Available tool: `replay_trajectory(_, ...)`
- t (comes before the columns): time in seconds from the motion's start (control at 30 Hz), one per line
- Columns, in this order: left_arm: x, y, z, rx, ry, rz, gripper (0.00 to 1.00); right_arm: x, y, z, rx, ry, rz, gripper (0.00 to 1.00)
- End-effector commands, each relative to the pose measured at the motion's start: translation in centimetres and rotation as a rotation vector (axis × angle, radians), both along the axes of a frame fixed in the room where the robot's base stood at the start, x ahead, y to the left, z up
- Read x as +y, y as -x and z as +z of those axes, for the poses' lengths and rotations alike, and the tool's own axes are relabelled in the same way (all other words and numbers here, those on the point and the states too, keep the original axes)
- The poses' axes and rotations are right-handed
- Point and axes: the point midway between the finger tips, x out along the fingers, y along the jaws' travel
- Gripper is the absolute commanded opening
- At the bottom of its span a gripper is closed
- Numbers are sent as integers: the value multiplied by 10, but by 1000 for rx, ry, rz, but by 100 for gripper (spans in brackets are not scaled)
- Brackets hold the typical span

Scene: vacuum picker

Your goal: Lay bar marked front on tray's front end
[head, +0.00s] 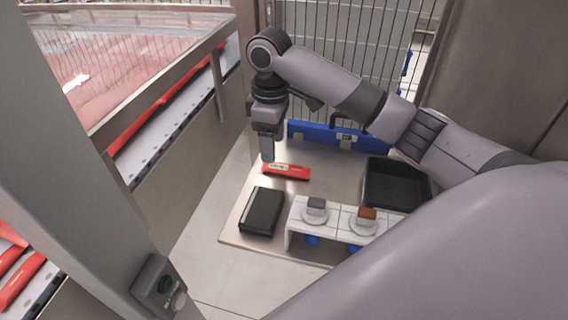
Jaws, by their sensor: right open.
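A red bar (288,173) with a pale label on its left part lies flat on the beige board (243,226). The label's writing is too small to read. My right gripper (267,157) points down at the bar's left end, with its fingertips just above or behind it; I cannot tell whether they touch. It is open, with nothing seen between its fingers. A black open tray (397,205) stands at the right of the board, partly hidden by my arm. A flat black box-like object (262,211) lies at the left. My left gripper is out of view.
A white rack (338,221) holds two round fittings, one grey-topped and one orange-topped, with blue cups beneath. A blue bar-like piece (318,132) stands at the back before a wire fence. A conveyor with red-wrapped packs runs at the left.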

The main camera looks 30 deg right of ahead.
Motion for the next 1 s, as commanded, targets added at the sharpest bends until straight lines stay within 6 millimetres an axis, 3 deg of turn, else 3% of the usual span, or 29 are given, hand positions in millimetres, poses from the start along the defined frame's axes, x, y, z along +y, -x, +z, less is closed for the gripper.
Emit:
replay_trajectory(0.33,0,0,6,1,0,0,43,0,3,-48,2,1,0,64)
replay_trajectory(0.63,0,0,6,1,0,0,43,0,3,-54,-1,1,0,64)
replay_trajectory(0.67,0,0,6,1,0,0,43,0,3,-54,-1,1,0,57)
replay_trajectory(0.83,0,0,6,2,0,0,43,0,3,-54,-1,0,0,4)
replay_trajectory(1.0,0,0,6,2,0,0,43,0,2,-54,-1,0,0,0)
